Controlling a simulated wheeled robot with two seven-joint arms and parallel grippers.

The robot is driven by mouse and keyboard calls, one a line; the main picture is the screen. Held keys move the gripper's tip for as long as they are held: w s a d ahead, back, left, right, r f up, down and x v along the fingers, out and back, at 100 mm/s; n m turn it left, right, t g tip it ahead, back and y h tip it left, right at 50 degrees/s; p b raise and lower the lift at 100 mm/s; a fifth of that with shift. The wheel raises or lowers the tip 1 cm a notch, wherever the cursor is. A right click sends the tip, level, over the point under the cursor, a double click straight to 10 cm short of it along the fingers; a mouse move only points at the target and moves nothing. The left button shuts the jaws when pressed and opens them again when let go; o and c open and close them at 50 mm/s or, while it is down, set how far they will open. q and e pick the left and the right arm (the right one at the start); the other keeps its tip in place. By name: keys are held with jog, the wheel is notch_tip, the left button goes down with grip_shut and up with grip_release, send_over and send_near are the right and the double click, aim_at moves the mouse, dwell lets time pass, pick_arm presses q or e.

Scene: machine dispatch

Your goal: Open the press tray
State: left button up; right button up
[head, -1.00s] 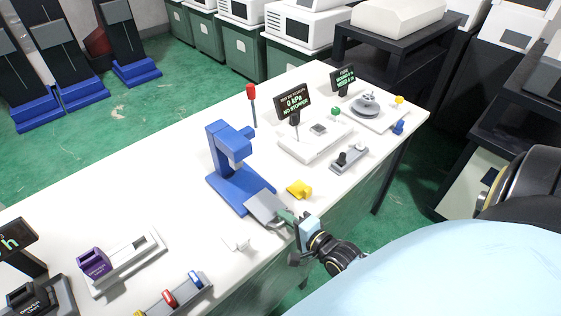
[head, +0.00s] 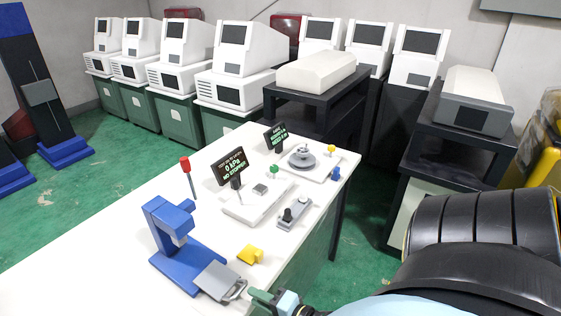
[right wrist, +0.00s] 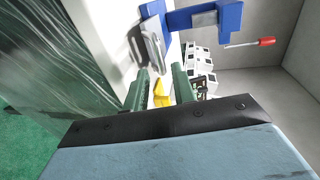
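The blue press (head: 172,234) stands on the white table, with its upright column over a flat blue base. Its grey press tray (head: 214,278) sticks out from the front of the base, with a looped handle (head: 236,291) at the outer end. The tray also shows in the right wrist view (right wrist: 152,46), above and left of the fingers. My right gripper (head: 258,295) is just right of the handle, apart from it. My left gripper is not in view.
A yellow part (head: 250,254) lies on the table right of the press. A red-tipped rod (head: 188,178) stands behind it. A white device with a display (head: 231,166), a dark-knobbed grey block (head: 292,213) and a round weighing device (head: 302,158) stand farther back.

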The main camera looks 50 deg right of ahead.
jog(key=v, duration=0.7)
dwell(0.4)
